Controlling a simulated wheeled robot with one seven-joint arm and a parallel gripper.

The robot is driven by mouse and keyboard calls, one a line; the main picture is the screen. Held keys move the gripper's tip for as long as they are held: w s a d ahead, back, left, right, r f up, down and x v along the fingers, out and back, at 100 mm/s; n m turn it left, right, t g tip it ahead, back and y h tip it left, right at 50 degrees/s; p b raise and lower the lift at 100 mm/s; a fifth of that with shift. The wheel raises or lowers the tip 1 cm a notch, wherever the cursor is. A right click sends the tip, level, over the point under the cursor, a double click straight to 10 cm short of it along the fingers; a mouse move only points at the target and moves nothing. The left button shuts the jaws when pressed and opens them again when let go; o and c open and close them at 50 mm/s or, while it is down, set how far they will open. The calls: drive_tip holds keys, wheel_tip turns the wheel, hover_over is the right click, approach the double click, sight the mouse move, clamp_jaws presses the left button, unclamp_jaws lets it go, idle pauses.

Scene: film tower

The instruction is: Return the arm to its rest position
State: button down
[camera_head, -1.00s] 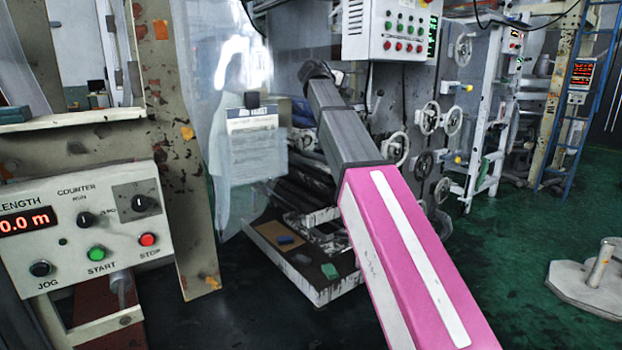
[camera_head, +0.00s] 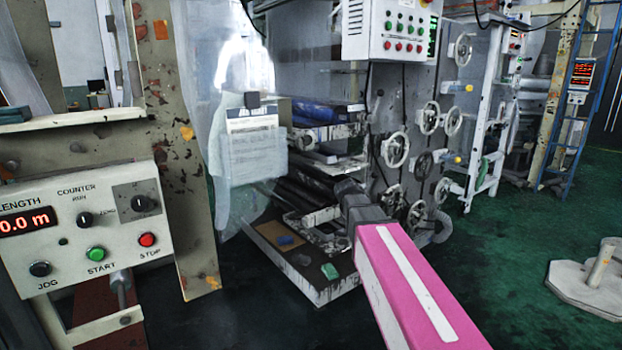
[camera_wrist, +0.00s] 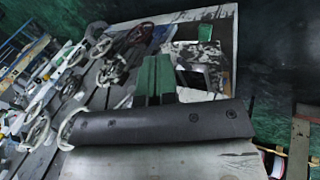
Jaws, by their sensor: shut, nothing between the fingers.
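My arm shows in the head view as a pink link with a white stripe (camera_head: 415,280) and a short dark grey part (camera_head: 360,205) at its far end. My gripper is hidden in that view. In the wrist view my gripper (camera_wrist: 156,64) shows as two green fingers side by side, shut with nothing between them. They stand out from a dark grey bar. The fingers point toward the base of the machine and look clear of it.
A control box with LENGTH display (camera_head: 85,225) stands close at left. The film machine's handwheels (camera_head: 395,150) and a push-button box (camera_head: 390,30) are ahead. A low tray (camera_head: 305,285) lies below the rollers. Green floor between is open.

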drive_tip(key=s+f+m+g+y, duration=0.3)
drive_tip(key=s+f+m+y, duration=0.1)
drive_tip(key=s+f, duration=1.5)
drive_tip(key=shift+s+d+f+g+y, duration=0.3)
drive_tip(key=shift+s+d+f, duration=0.05)
drive_tip(key=shift+s, duration=0.35)
